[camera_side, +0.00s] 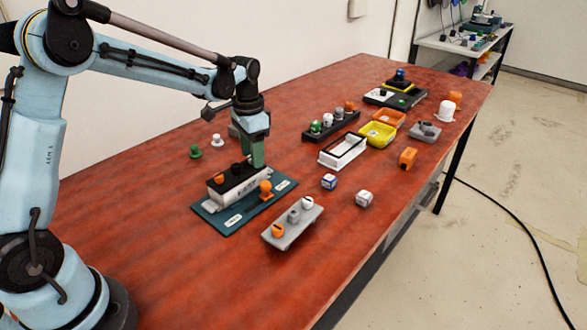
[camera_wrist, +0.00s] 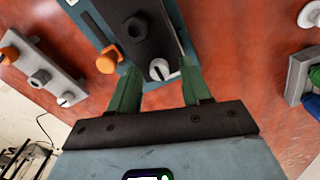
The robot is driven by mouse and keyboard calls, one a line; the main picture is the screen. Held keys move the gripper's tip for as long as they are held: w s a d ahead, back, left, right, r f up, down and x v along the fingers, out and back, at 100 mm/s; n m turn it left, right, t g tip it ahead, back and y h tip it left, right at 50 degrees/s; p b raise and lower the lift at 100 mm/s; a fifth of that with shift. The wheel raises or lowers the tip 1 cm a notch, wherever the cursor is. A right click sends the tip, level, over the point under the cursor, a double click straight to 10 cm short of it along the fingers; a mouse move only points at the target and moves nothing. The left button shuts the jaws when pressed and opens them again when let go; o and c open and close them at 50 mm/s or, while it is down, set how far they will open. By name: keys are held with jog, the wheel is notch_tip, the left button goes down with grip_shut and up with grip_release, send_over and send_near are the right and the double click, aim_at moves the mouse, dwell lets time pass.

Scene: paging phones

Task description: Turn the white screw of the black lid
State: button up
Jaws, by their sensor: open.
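The black lid (camera_wrist: 140,22) lies on a white box (camera_side: 233,190) on a teal plate (camera_side: 205,208); it also shows in the side view (camera_side: 234,180). The white screw (camera_wrist: 159,68) is a slotted round knob at the near end of the lid in the wrist view. My gripper (camera_wrist: 160,74) is open, with a green finger on each side of the white screw and a gap to it. In the side view my gripper (camera_side: 257,160) points down at the lid's right end and hides the white screw. I cannot tell the height of the fingertips over the lid.
An orange knob (camera_side: 265,188) stands on the teal plate beside the box. A grey block (camera_side: 283,237) with orange, grey and white knobs lies in front. Dice, trays and a black rack (camera_side: 337,132) lie further right. Green and white pieces (camera_side: 217,139) stand behind.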

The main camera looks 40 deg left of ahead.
notch_tip(320, 180, up, 12)
dwell(0.6)
jog(key=s+d+f+n+t, duration=0.1)
jog(key=s+d+f+t, duration=0.1)
jog(key=s, duration=0.6)
jog(key=s+d+f+n+t, duration=0.2)
jog(key=s+d+t, duration=0.3)
jog(key=s, duration=0.3)
jog(key=shift+d+f, duration=0.35)
dwell(0.4)
